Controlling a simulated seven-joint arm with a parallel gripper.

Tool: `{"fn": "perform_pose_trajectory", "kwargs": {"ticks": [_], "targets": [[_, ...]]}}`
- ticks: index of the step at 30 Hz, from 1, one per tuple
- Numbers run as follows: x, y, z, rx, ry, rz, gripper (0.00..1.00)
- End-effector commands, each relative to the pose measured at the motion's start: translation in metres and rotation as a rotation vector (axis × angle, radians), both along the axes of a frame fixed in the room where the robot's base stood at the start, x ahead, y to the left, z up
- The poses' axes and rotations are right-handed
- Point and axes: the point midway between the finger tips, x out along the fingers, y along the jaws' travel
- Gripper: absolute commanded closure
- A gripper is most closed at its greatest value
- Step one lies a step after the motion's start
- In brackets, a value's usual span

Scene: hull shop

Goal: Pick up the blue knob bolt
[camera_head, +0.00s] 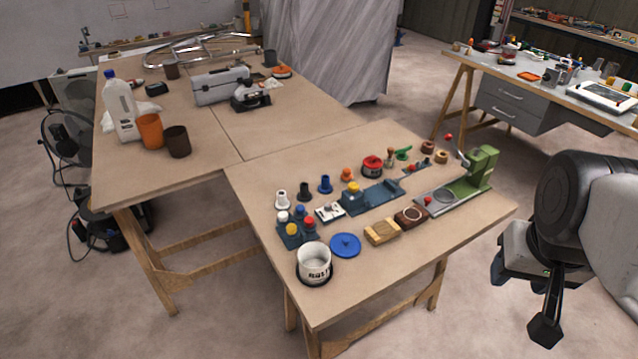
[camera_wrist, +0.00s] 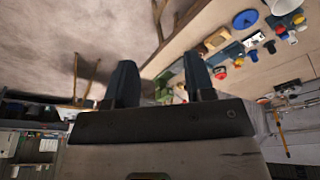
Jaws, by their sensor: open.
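In the head view a blue knob-shaped piece (camera_head: 325,185) stands upright on the near workbench, in a row between a black one (camera_head: 304,191) and an orange one (camera_head: 346,175). It also shows small in the wrist view (camera_wrist: 253,56). A second small blue knob (camera_head: 299,211) sits in a blue-grey block (camera_head: 289,240) with white, yellow and red ones. I cannot tell which of the two is the knob bolt. My gripper (camera_wrist: 159,66) is open and empty, off the bench's right side, well away from both.
On the near bench (camera_head: 390,280) stand a white pot (camera_head: 314,262), a blue round lid (camera_head: 345,245), wooden blocks (camera_head: 382,232), a blue-grey fixture (camera_head: 372,199) and a green press (camera_head: 481,172). Its front right is clear. A bottle (camera_head: 120,108) and cups stand on the far-left table.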

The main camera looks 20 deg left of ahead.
Motion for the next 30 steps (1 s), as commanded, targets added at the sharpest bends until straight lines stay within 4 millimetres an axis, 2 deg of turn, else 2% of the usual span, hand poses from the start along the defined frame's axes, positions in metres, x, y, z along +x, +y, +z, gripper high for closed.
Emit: {"fn": "perform_pose_trajectory", "kwargs": {"ticks": [6,9,20,26,30], "targets": [[0.000,0.000,0.000,0.000,0.000,0.000,0.51],[0.000,0.000,0.000,0.000,0.000,0.000,0.40],[0.003,0.001,0.000,0.000,0.001,0.009,0.40],[0.022,0.010,0.002,-0.004,0.011,0.077,0.40],[0.048,0.024,0.003,-0.007,0.020,0.168,0.40]]}}
